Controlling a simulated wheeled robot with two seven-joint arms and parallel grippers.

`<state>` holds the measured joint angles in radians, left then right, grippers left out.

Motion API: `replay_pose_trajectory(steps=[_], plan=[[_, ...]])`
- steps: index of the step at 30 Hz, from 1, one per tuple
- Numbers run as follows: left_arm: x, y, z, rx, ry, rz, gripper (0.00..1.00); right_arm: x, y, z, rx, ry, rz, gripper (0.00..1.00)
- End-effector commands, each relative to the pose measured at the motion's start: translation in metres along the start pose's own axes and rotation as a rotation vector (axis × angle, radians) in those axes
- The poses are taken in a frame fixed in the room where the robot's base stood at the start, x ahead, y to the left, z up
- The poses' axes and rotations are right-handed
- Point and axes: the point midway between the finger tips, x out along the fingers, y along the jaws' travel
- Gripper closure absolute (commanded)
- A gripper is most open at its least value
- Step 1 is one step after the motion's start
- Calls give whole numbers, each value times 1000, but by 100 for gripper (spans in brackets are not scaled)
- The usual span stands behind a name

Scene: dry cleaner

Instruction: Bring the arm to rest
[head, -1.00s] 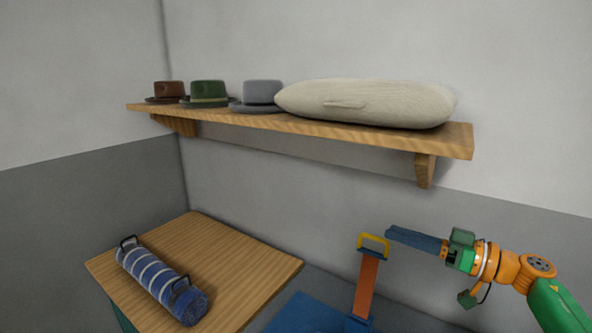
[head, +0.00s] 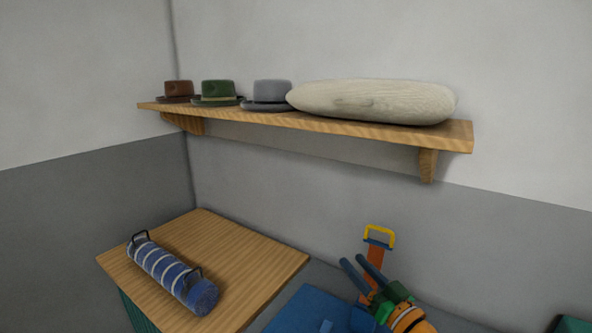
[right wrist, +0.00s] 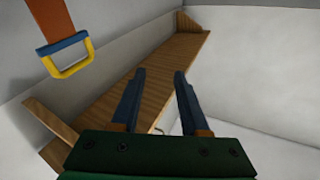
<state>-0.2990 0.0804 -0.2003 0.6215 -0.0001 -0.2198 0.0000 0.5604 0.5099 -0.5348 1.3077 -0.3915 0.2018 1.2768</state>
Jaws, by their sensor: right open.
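My right gripper (head: 363,272) is in the lower right of the head view, in front of an upright orange strap or post with a yellow handle (head: 380,236). Its two dark blue fingers are apart and nothing is between them. In the right wrist view the fingers (right wrist: 158,98) also stand open and empty, with the wooden shelf (right wrist: 185,58) beyond them. The yellow handle shows there at the upper left (right wrist: 69,60), apart from the fingers. My left gripper is not in view.
A wall shelf (head: 330,127) holds brown (head: 178,91), green (head: 218,92) and grey (head: 271,94) hats and a long cream cushion-like bundle (head: 375,102). A blue striped roll with handles (head: 172,272) lies on a wooden table (head: 240,250). A blue surface (head: 300,311) is at the bottom.

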Motion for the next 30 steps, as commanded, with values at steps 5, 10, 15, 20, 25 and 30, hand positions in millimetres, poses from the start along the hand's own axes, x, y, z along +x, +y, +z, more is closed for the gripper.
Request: replay_pose_trajectory(steps=[5,10,15,20,25,30], plan=[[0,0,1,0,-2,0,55,-65,-2,86,-2,-239,358,55],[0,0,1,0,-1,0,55,-160,-16,151,-14,-634,538,55],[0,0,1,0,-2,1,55,-234,-41,180,-15,-926,556,55],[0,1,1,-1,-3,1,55,-291,-67,191,-9,-1149,519,55],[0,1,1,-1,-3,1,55,-346,-96,191,1,-1354,447,55],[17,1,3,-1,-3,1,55,-350,-83,252,5,-1392,439,55]])
